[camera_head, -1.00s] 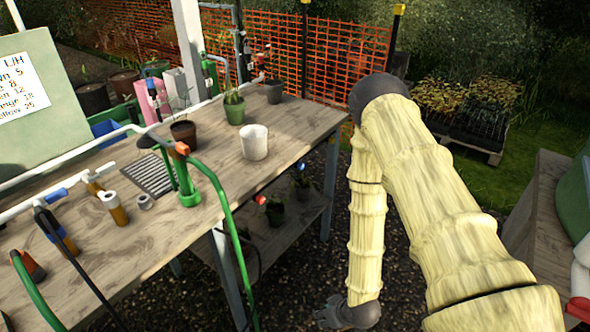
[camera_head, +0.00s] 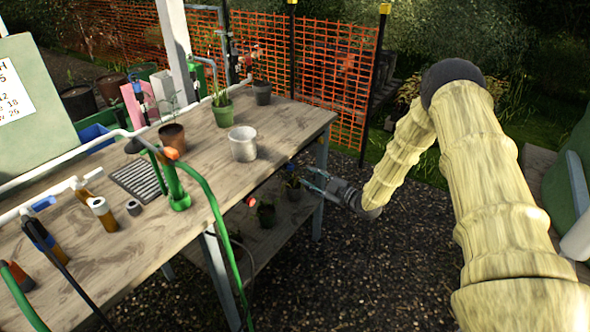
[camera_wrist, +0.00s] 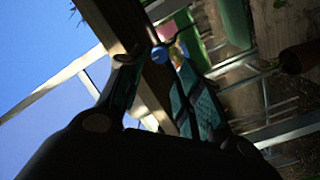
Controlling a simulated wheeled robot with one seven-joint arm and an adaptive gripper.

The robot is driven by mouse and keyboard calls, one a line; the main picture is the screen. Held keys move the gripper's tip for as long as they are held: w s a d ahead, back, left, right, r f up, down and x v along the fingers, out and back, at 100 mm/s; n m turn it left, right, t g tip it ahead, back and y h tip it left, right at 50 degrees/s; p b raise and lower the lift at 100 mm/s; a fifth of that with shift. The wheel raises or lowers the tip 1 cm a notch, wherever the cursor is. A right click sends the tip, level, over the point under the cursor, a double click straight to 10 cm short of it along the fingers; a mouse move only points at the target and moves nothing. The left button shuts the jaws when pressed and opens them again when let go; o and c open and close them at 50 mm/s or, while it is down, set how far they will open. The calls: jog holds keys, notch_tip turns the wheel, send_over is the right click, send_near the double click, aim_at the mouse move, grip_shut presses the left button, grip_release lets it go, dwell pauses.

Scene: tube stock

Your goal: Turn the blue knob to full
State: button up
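The blue knob (camera_wrist: 160,54) shows in the wrist view as a small round shape just beyond and between my fingertips, apart from both as far as I can tell. In the head view it is at most a tiny blue spot by the table's right leg, too small to make out. My gripper (camera_wrist: 152,62) is open, with one finger on each side of the knob in the picture. In the head view my gripper (camera_head: 309,177) reaches left from the wrist toward the right end of the bench, below its top. I see nothing held. The knob's pointer or setting is not readable.
The wooden bench (camera_head: 125,235) carries pots, pipes and a green hand pump (camera_head: 177,190). A red knob (camera_head: 250,201) is below its front edge. A lower shelf (camera_head: 270,240) holds small potted plants. Gravel ground (camera_head: 345,265) is free beside the bench.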

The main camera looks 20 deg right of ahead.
aim_at(290, 167)
jog(key=p+x, duration=0.1)
jog(key=x, duration=0.6)
jog(key=shift+w+a, duration=0.25)
jog(key=shift+w, duration=0.1)
jog(key=c, duration=0.7)
